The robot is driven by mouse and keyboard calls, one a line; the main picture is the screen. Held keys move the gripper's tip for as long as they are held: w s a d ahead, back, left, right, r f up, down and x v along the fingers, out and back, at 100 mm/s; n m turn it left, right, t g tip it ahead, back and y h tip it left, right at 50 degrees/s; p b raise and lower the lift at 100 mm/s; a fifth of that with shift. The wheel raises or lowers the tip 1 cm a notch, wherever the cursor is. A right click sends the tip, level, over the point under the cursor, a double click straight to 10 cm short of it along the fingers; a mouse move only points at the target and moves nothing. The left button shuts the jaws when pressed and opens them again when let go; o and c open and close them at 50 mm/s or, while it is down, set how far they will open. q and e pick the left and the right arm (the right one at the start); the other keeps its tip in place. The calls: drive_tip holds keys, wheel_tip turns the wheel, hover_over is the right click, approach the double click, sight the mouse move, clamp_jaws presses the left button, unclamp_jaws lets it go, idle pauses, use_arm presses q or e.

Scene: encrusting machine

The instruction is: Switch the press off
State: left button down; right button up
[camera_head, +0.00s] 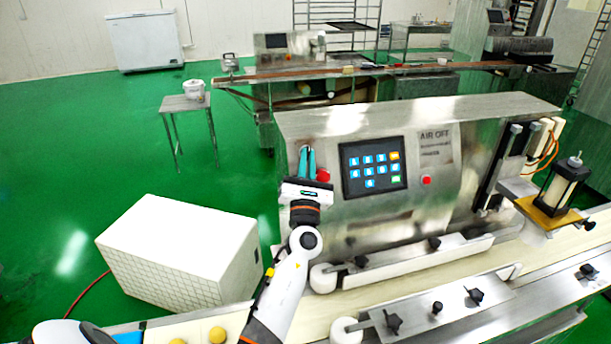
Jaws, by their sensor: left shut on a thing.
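The press is a steel machine with a shiny front (375,215) in the middle of the camera_head view. Its front bears a dark keypad panel (373,168) with blue, orange and green keys. A red button (426,180) sits to the right of the keypad, below an "AIR OFF" label (434,135). Another red button (324,175) shows just right of my left gripper (308,162). My left gripper points up at the left end of the press front, its teal fingers shut on a small part there. The fingers mostly hide that part. My right gripper is out of view.
A pale conveyor belt (400,283) with metal guides and black knobs runs before the press. A white box (180,250) stands on the green floor to the left. A small table (184,103) with a white tub stands behind. Yellow balls (217,334) lie at the bottom edge.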

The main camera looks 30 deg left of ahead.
use_arm(q)
drive_tip(key=n+g+y+b, duration=0.3)
drive_tip(key=n+g+b, duration=0.1)
drive_tip(key=n, duration=0.2)
drive_tip(key=w+n+g+y+b, duration=0.1)
drive_tip(key=n+g+y+b, duration=0.2)
drive_tip(key=n+g+b, duration=0.2)
drive_tip(key=d+n+g+y+b, duration=0.1)
drive_tip(key=n+g+y+b, duration=0.3)
drive_tip(key=n+g+b, duration=0.1)
drive_tip(key=shift+w+f+n, duration=0.15)
drive_tip(key=shift+f+n, duration=0.1)
drive_tip(key=shift+n, duration=0.65)
drive_tip(key=n+g+b, duration=0.2)
drive_tip(key=n+g, duration=0.1)
drive_tip(key=shift+w+r+g, duration=0.1)
drive_tip(key=shift+r+g, duration=0.1)
drive_tip(key=shift+g, duration=0.1)
drive_tip(key=shift+w+d+r+n+g+h+b, duration=0.1)
drive_tip(key=shift+n+g+h+b, duration=0.1)
drive_tip(key=shift+n+g, duration=0.4)
drive_tip(key=shift+r+n+g+h+b, duration=0.1)
drive_tip(key=shift+n+g+h+b, duration=0.1)
drive_tip(key=shift+n+g, duration=0.35)
drive_tip(key=shift+n, duration=0.35)
drive_tip(key=c, duration=1.5)
unclamp_jaws()
drive_tip(key=b+v, duration=0.2)
drive_tip(key=v, duration=1)
